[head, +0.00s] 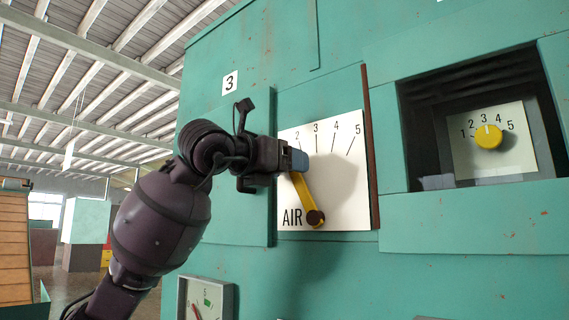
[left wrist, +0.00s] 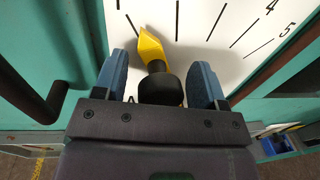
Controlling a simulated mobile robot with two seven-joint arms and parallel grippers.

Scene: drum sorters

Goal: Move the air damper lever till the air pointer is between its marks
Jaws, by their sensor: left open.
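The air damper lever (head: 303,196) is a yellow bar on a white plate (head: 345,190) marked AIR, with a scale whose readable numbers are 2 to 5. It pivots at a dark brown hub near the plate's bottom and leans up and left. My left gripper (head: 298,160) is at its upper end and hides that end. In the left wrist view, the lever's black knob (left wrist: 160,91) and pointed yellow tip (left wrist: 151,46) show. The open blue fingers of my left gripper (left wrist: 160,88) stand either side of the knob, with gaps visible. My right gripper is out of view.
A gauge (head: 207,298) with a red needle and a green patch is partly cut off at the bottom. A yellow knob (head: 488,136) on a 1 to 5 plate sits in a recess at right. A brown strip (head: 371,150) edges the AIR plate.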

